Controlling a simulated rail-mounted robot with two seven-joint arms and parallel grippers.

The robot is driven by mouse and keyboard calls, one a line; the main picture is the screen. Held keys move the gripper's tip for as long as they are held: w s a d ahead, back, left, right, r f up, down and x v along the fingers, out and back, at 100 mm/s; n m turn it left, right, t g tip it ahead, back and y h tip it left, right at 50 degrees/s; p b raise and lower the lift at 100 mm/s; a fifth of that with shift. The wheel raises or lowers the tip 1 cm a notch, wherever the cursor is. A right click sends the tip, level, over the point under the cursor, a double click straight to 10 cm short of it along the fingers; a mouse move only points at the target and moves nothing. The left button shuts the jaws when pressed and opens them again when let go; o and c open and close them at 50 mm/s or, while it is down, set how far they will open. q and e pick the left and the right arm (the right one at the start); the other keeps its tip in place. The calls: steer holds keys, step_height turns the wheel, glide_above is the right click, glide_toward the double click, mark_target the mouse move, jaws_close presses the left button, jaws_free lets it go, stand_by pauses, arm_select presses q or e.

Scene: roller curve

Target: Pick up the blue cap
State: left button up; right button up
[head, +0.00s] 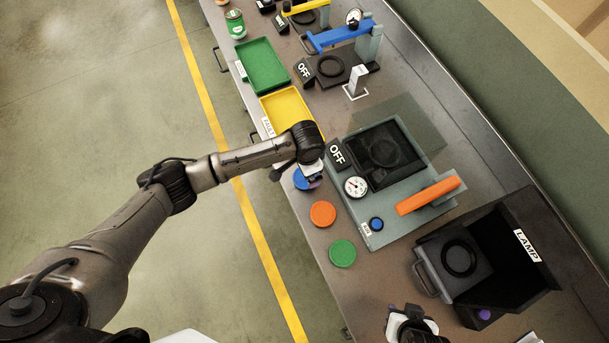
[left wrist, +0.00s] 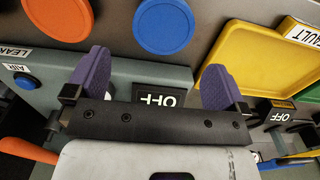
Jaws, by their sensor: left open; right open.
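The blue cap (head: 300,180) is a flat round disc on the bench near its front edge, partly hidden by my left gripper in the head view. In the left wrist view the blue cap (left wrist: 165,24) lies flat beyond my left gripper (left wrist: 155,66), cut by the top edge. The left gripper's purple fingers are spread with nothing between them, and the cap is ahead of that gap. In the head view the left gripper (head: 314,180) is mostly hidden by its wrist. My right gripper (head: 408,320) is open at the bottom edge, far from the cap.
An orange cap (head: 323,214) and a green cap (head: 342,253) lie in the same row. A grey leak tester (head: 360,200) with an orange handle stands beside them. A yellow tray (head: 304,99), a green tray (head: 264,64) and a black lamp box (head: 520,250) stand along the bench.

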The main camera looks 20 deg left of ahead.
arm_select(q)
steer(key=shift+a+f, duration=0.15)
steer(key=shift+f, duration=1.6)
steer(key=shift+a+f, duration=0.1)
steer(key=shift+f, duration=1.6)
steer(key=shift+c, duration=0.5)
steer(key=c, duration=0.6)
